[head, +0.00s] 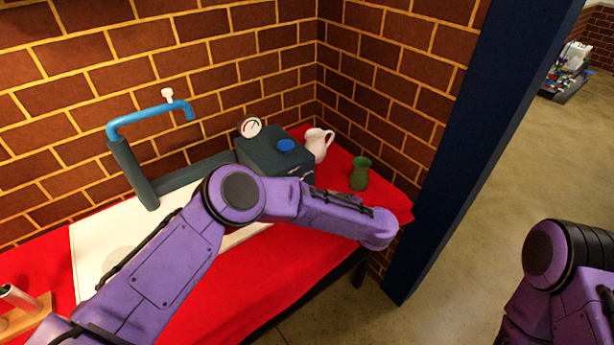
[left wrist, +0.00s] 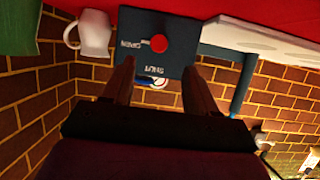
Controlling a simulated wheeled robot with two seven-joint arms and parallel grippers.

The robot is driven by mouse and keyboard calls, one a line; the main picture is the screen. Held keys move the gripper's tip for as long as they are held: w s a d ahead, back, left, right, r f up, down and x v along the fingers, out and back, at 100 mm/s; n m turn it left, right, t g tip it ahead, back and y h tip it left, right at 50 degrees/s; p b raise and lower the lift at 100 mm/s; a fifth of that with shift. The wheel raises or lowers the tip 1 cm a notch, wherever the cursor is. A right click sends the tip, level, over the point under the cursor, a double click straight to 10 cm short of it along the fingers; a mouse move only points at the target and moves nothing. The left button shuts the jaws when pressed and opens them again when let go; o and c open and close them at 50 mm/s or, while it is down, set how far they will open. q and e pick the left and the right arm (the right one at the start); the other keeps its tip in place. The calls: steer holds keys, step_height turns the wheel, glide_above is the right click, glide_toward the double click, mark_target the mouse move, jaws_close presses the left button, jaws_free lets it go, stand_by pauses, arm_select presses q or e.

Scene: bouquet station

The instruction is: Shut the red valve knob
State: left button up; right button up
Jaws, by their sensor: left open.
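The red valve knob (left wrist: 152,44) is round and sits on the face of a dark grey box (left wrist: 180,28) in the left wrist view. White labels reading OPEN and SHUT, upside down in this view, are beside it. I cannot tell where the knob is set. In the head view the box (head: 262,152) stands on the red-covered table, and my left arm hides its knob. My left gripper (left wrist: 160,68) is open and empty, its fingers pointing towards the box, with the knob just beyond and between the fingertips. My right gripper is out of view.
A white pitcher (head: 317,145) and a green vase (head: 360,174) stand right of the box. A gauge (head: 251,127) and a blue disc (head: 286,145) are on the box. A blue pipe (head: 150,117) rises at left. Brick walls close off the back.

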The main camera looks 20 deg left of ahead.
arm_select(q)
steer(key=x, duration=0.3)
steer(key=p+x, duration=0.1)
steer(key=shift+w+a+r, duration=0.25)
steer(key=shift+a, duration=0.1)
steer(key=x, duration=0.5)
steer(key=shift+w+f, duration=0.1)
steer(key=shift+f, duration=0.15)
steer(key=shift+w+a+f, duration=0.1)
steer(key=shift+w+a, duration=0.2)
steer(key=c, duration=1)
